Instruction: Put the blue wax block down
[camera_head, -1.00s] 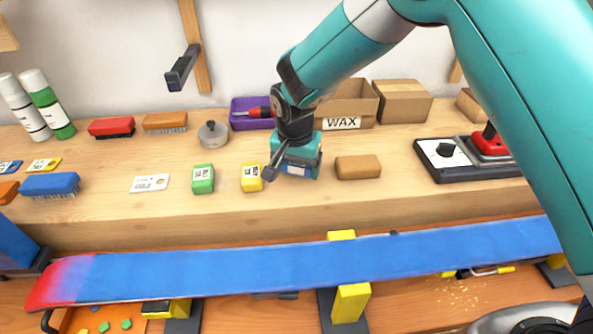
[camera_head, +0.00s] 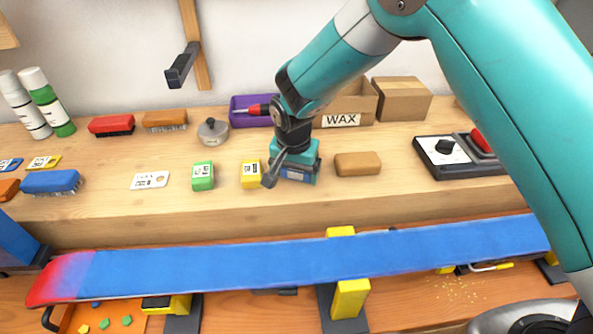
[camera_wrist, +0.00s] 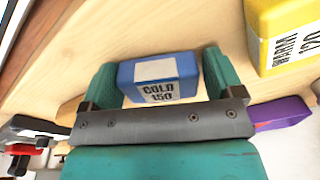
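The blue wax block (camera_head: 296,175) is on the bench top, right of the yellow block. In the wrist view the blue block (camera_wrist: 160,77) has a white label reading COLD 150. My gripper (camera_head: 294,163) is low over it, with teal fingers on either side. The wrist view of my gripper (camera_wrist: 162,82) shows a narrow gap between the block and the right finger, so the fingers look open around it. The block's underside is hidden, but it looks set down on the wood.
The yellow block (camera_head: 251,175) is close on the left, with a green block (camera_head: 203,176) and a white card (camera_head: 150,180) beyond. A cork-coloured block (camera_head: 358,163) is to the right. The WAX box (camera_head: 341,121) and purple tray (camera_head: 238,122) stand behind.

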